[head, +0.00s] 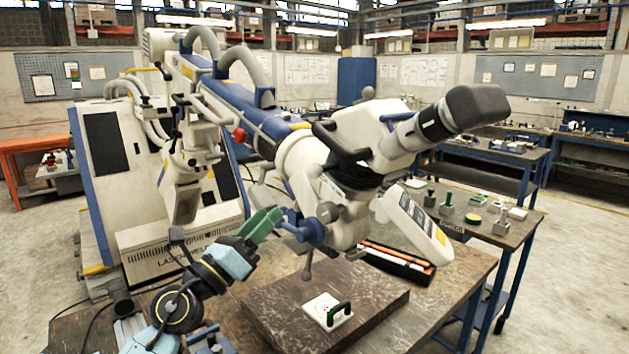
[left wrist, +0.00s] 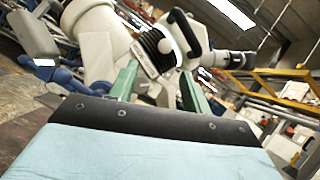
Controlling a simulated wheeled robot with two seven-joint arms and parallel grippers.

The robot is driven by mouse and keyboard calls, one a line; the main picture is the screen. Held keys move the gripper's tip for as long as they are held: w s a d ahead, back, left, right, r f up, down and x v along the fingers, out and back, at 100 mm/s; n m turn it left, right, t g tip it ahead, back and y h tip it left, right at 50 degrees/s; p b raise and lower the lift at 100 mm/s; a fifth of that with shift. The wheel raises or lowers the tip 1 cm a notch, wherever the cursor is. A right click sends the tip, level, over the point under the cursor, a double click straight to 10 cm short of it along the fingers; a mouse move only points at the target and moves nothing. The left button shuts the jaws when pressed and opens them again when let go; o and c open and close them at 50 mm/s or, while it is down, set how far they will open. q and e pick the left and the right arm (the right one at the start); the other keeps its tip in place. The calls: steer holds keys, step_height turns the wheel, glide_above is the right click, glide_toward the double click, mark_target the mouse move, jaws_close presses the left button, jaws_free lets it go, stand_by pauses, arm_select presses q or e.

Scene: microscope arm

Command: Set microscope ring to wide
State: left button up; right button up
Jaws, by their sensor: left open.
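The microscope head (head: 370,140) hangs on a thick blue and white arm (head: 250,105) over the workbench. A dark ribbed ring (head: 352,176) sits under its white body; it also shows in the left wrist view (left wrist: 155,46). I cannot read any setting on it. A blue knob (head: 312,231) sticks out at the lower left of the head. My left gripper (head: 270,224), with green fingers, is open and empty, just left of this knob. In the left wrist view its fingers (left wrist: 158,90) stand apart, with the microscope behind them. My right gripper is not in view.
A dark slab (head: 375,300) on the workbench bears a white plate with a green handle (head: 329,311). A tray of orange and white sticks (head: 396,262) lies behind. A white cabinet (head: 125,185) stands left. Small items stand on the bench at right.

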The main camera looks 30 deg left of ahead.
mark_target(315, 171)
arm_select(q)
steer(key=w+d+r+m+p, duration=0.1)
steer(key=w+r, duration=0.1)
steer(key=w, duration=0.2)
steer(key=w+d+r+m+g+h+p, duration=0.1)
steer(key=w+r+m, duration=0.1)
steer(key=w, duration=0.2)
steer(key=w+d+r+m+p, duration=0.1)
steer(key=w+d+r, duration=0.1)
steer(key=w, duration=0.2)
steer(key=shift+w+r+m+h, duration=0.1)
steer(key=shift+r+m+h, duration=0.25)
steer(key=shift+m+h, duration=0.05)
jaws_close()
